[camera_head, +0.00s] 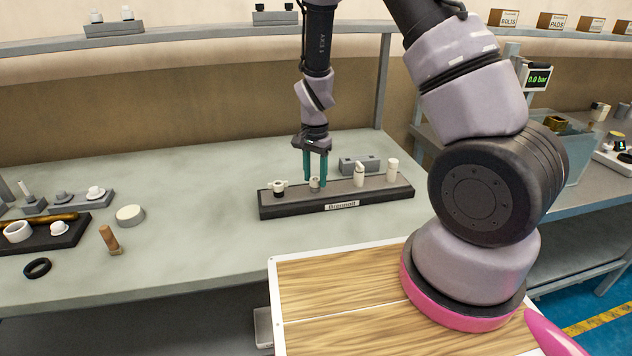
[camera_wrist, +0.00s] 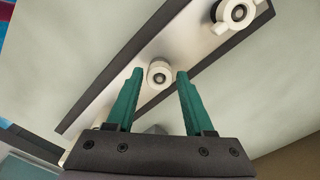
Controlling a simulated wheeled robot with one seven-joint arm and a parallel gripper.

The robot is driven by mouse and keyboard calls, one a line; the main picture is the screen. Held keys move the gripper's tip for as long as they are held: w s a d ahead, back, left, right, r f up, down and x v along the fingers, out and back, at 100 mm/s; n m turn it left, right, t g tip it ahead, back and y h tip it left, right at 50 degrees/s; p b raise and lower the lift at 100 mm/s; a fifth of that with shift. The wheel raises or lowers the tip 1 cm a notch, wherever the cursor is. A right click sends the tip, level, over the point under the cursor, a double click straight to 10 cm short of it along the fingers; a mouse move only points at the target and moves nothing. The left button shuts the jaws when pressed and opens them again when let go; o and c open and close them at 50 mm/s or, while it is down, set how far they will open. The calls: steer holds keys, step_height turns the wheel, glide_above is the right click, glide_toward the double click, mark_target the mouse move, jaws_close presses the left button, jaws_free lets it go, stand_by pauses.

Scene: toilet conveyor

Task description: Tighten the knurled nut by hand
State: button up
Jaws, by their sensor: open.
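A small round off-white nut (camera_head: 314,184), which looks like the knurled nut, sits on a dark-edged board (camera_head: 290,208) on the workbench. In the wrist view the nut (camera_wrist: 152,73) shows as a pale ring around a dark stud end; its knurling is too small to make out. My gripper (camera_head: 315,180) points down over the board with its teal fingers open. In the wrist view my gripper (camera_wrist: 160,78) has one finger on each side of the nut, with visible gaps. I cannot tell exactly how far down the fingertips reach.
A winged nut (camera_head: 278,187) stands left of the nut on the same board and shows in the wrist view (camera_wrist: 224,20). Two pale upright fittings (camera_head: 359,176) (camera_head: 392,170) stand to the right. A grey block (camera_head: 360,163) lies behind. Loose parts lie on the bench's left.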

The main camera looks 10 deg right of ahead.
steer(key=shift+c, duration=0.3)
jaws_close()
steer(key=m, duration=0.5)
steer(key=m, duration=0.5)
steer(key=m, duration=0.4)
steer(key=shift+w+m, duration=0.1)
steer(key=shift+m, duration=0.5)
